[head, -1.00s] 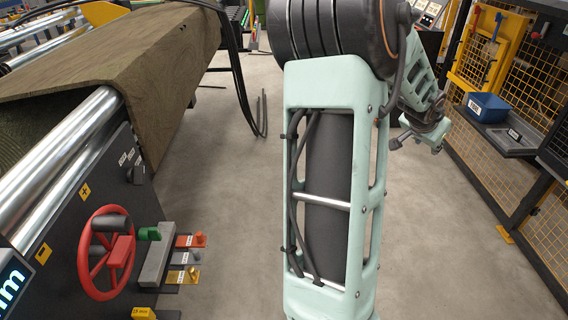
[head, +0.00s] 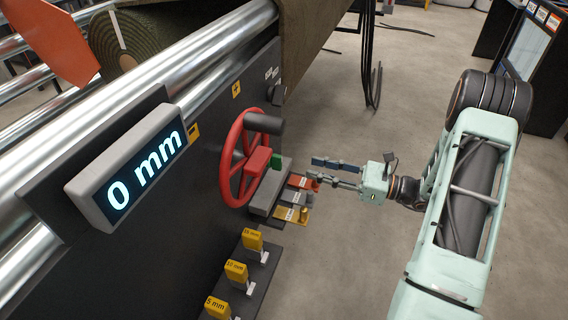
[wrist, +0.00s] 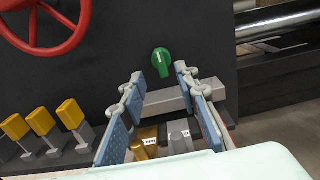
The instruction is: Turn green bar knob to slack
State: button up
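The green bar knob (wrist: 161,62) is on the dark machine panel, with a white mark on its face. In the wrist view it sits ahead of my gripper (wrist: 154,88), between and beyond the two blue-padded fingers, and the fingers do not touch it. In the head view the green knob (head: 277,161) is partly hidden beside the red handwheel (head: 240,160). My gripper (head: 327,172) points left at the panel there, open and empty, a little to the right of the knob.
A grey block (head: 268,190) juts out below the knob, with red, grey and gold tagged pieces beside it. Yellow gauge blocks (head: 236,270) stand lower left. A display (head: 140,165) reads 0 mm. Open floor (head: 370,270) lies to the right.

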aim_at(275, 162)
jog(key=b+x, duration=0.1)
jog(key=x, duration=0.9)
jog(key=shift+a, duration=0.1)
jog(key=shift+c, duration=0.3)
grip_shut()
